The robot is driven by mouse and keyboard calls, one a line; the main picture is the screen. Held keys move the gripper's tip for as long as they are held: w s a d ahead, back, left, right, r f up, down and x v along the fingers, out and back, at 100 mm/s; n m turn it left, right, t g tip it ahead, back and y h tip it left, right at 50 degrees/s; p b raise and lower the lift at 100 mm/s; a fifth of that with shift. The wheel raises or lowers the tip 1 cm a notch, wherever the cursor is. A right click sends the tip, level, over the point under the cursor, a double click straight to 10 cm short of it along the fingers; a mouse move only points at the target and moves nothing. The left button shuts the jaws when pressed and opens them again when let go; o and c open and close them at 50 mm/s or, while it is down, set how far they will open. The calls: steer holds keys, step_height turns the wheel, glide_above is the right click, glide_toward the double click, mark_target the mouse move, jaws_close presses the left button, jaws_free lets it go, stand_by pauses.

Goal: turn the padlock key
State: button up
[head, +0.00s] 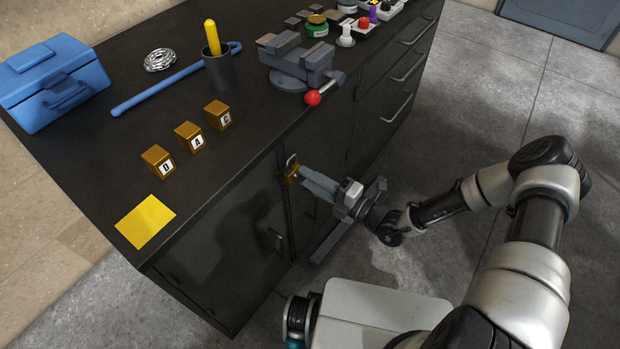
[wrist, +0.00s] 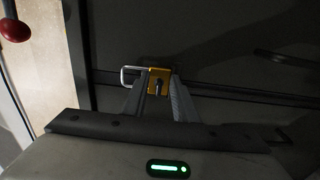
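A brass padlock (head: 291,174) hangs on the front of the dark cabinet, near the seam between doors. In the wrist view its brass body (wrist: 160,75) shows between my finger ends, with its metal shackle (wrist: 128,76) out to the left. A small dark key (wrist: 158,87) shows at the face of the padlock. My gripper (head: 302,177) points at the padlock, its tips very close to it. In the wrist view my gripper (wrist: 160,84) is open, with one finger on each side of the key. Whether a fingertip touches the padlock is unclear.
The cabinet top (head: 110,120) holds lettered brass blocks (head: 189,136), a yellow sheet (head: 146,221), a blue toolbox (head: 52,82) and a vise (head: 298,62). The vise's red-knobbed handle (head: 313,97) juts over the edge above my gripper. A door handle (head: 277,239) is below left.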

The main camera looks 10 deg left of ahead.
steer(key=shift+d, duration=0.1)
steer(key=v, duration=1.7)
steer(key=shift+p, duration=0.4)
steer(key=shift+s+d, duration=0.1)
steer(key=s+d+r+m+h, duration=0.4)
steer(key=r+m+h, duration=0.2)
steer(key=r+m, duration=0.5)
steer(key=s+d+r+m+g+h, duration=0.1)
steer(key=s+d+r+m+h, duration=0.3)
steer(key=r+m, duration=0.8)
steer(key=s+d+r+m+h, duration=0.35)
steer(key=r+m+h, duration=0.4)
steer(key=r, duration=0.65)
step_height(320, 180, up, 15)
steer(key=p, duration=1.4)
steer(key=shift+s+a+m+y+p, duration=0.2)
steer(key=shift+a+m+y+p, duration=0.15)
steer(key=shift+m+y+p, duration=0.1)
